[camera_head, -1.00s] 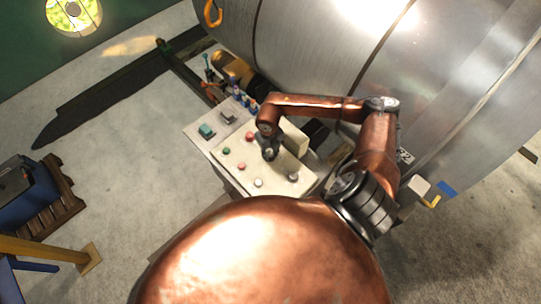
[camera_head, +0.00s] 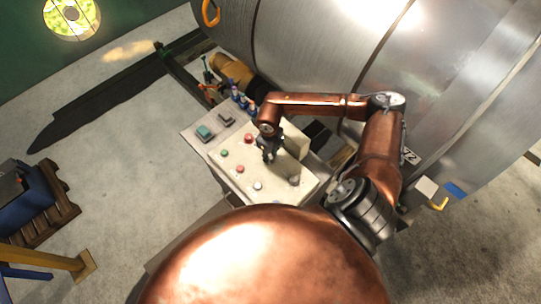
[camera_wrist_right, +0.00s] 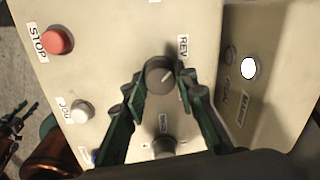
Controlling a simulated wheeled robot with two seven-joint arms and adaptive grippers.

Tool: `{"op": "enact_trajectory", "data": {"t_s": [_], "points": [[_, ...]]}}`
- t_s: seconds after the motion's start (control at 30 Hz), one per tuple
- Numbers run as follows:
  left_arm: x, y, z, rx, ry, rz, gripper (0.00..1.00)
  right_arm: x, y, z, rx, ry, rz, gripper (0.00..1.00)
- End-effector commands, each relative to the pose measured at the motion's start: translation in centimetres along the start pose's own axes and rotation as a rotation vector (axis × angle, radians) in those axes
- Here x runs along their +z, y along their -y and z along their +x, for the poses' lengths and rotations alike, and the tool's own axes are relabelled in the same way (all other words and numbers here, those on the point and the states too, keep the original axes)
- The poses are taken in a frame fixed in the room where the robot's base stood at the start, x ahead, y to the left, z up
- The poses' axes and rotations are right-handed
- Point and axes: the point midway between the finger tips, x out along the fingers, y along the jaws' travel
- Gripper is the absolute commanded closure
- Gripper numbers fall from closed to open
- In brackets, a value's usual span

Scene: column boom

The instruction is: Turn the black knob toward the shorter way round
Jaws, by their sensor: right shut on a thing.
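The black knob (camera_wrist_right: 160,75) is a round dark knob with a pale pointer line, on the cream control panel (camera_wrist_right: 110,30) in the right wrist view. Its line points up and to the right, toward the REV label (camera_wrist_right: 183,47). My right gripper (camera_wrist_right: 161,84) has its green-edged fingers on both sides of the knob and is shut on it. In the head view my right gripper (camera_head: 268,156) is down at the panel (camera_head: 225,178) and hides the knob. A second dark knob (camera_wrist_right: 163,147) sits between the finger bases. My left gripper is not in view.
A red STOP button (camera_wrist_right: 57,40) and a white JOG button (camera_wrist_right: 82,111) lie left of the gripper. A side box with a pale button (camera_wrist_right: 249,68) stands close on the right.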

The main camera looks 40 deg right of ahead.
Motion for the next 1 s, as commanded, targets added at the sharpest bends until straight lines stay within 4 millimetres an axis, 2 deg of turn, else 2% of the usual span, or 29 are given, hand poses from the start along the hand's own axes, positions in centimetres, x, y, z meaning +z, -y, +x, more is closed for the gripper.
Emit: {"op": "enact_trajectory", "data": {"t_s": [0.17, 0.2, 0.43, 0.77, 0.87, 1.0], "points": [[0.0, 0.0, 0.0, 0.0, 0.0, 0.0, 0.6, 0.0, 0.1, -0.1, -0.002, 0.001, -0.001, 0.98], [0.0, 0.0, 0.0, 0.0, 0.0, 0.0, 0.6, 0.0, 0.1, -0.1, -0.002, 0.001, -0.001, 0.72], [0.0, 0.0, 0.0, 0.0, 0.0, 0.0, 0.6, 0.0, 0.0, 0.0, -0.001, 0.001, 0.0, 0.56], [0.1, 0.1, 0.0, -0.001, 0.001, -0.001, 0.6, 0.1, 0.0, -0.4, -0.001, 0.001, 0.0, 0.56], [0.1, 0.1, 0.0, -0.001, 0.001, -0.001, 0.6, 0.1, 0.1, -1.4, -0.002, 0.003, 0.0, 0.56], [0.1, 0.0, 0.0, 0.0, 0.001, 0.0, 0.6, 0.1, 0.1, -4.1, -0.003, 0.005, -0.002, 0.56]]}}
